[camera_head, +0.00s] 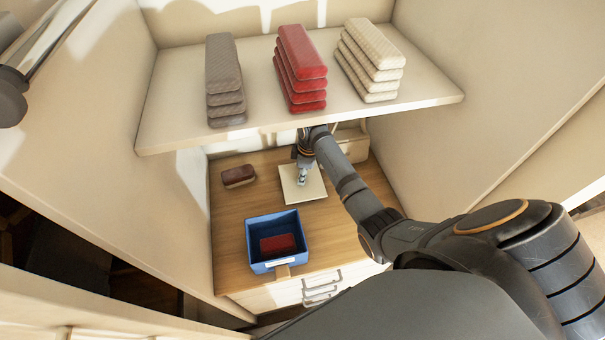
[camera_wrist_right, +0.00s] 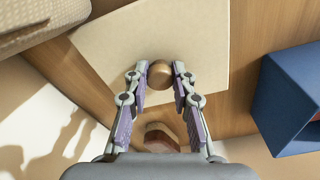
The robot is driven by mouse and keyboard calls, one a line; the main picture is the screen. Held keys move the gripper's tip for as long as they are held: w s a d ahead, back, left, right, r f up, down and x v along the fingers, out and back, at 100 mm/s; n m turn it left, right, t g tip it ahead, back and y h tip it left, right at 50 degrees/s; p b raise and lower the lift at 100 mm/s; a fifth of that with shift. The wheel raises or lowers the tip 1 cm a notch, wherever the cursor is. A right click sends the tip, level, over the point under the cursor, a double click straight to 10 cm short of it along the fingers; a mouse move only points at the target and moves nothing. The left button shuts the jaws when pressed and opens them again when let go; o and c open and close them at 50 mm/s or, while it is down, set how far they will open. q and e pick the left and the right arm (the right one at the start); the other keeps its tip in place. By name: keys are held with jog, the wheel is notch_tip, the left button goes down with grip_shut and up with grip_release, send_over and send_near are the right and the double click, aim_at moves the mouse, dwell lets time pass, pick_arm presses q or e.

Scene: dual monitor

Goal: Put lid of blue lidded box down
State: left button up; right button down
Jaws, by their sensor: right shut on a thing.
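The lid (camera_head: 312,190) is a flat, cream, square plate with a round brown knob (camera_wrist_right: 159,72). It lies flat at the wooden cabinet top, and I cannot tell whether it touches the wood. My right gripper (camera_head: 302,182) is above the lid and shut on its knob; in the right wrist view its fingers (camera_wrist_right: 160,82) stand on both sides of the knob. The blue box (camera_head: 262,228) is open, near the front edge of the top, with a dark red case (camera_head: 278,243) inside. Its side shows in the right wrist view (camera_wrist_right: 285,105). My left gripper is not in view.
A brown case (camera_head: 238,176) lies on the wooden top (camera_head: 229,205) left of the lid. A cream shelf (camera_head: 170,117) overhangs the back, with grey (camera_head: 223,65), red (camera_head: 301,55) and cream (camera_head: 372,45) stacks. Side walls close in the space. Bare wood lies between lid and box.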

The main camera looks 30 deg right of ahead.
jog(key=shift+f, duration=0.35)
jog(key=c, duration=1.1)
grip_release()
jog(key=shift+r, duration=0.25)
jog(key=r, duration=0.5)
jog(key=r+b, duration=0.1)
jog(key=r, duration=0.1)
jog(key=shift+s+d+r, duration=0.25)
jog(key=shift+d+r, duration=0.1)
jog(key=shift+d, duration=0.05)
